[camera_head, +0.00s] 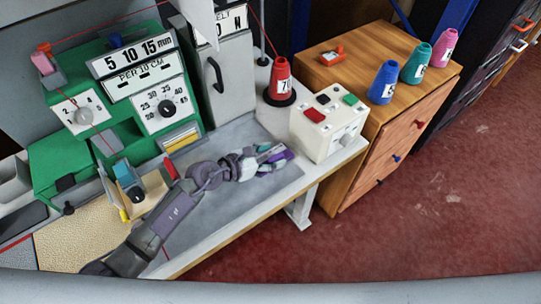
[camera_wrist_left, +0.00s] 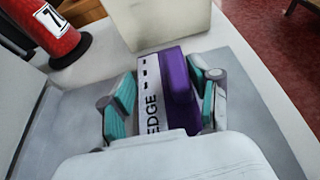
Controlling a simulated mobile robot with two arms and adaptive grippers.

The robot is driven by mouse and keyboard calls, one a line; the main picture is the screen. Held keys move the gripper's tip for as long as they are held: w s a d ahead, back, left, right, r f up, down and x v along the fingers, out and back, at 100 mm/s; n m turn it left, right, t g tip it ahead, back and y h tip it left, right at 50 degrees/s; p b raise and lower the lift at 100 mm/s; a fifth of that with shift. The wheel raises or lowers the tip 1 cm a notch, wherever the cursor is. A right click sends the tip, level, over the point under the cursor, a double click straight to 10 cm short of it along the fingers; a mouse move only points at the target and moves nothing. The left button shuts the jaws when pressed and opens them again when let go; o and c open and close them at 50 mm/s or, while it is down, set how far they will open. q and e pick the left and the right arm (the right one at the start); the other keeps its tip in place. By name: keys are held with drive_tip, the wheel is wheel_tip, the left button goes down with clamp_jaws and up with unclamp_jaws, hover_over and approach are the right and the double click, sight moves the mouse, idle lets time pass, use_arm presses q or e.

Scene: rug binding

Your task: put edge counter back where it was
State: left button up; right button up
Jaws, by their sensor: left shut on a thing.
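The edge counter (camera_wrist_left: 174,85) is a purple block with a white face lettered "EDGE". It fills the middle of the left wrist view, and its purple part (camera_head: 287,155) also shows in the head view. My left gripper (camera_head: 273,155) is shut on it, with teal finger pads (camera_wrist_left: 163,108) on both sides. The counter is over the right part of the grey table mat (camera_head: 225,185), in front of the white button box. I cannot tell whether it touches the mat. My right gripper is not in view.
A white box with coloured buttons (camera_head: 327,128) stands just beyond the counter. A red cone numbered 7 (camera_head: 280,80) stands behind. The green machine (camera_head: 100,100) is at left. A wooden cabinet (camera_head: 390,130) with coloured cones is at right. The mat's front right is clear.

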use_arm(q)
drive_tip(key=o, duration=1.3)
drive_tip(key=shift+f, duration=0.1)
drive_tip(key=shift+r, duration=0.2)
drive_tip(key=shift+s+a, duration=0.15)
drive_tip(key=shift+a, duration=0.15)
drive_tip(key=v, duration=1.1)
drive_tip(key=shift+s+a, duration=0.1)
drive_tip(key=shift+s, duration=0.1)
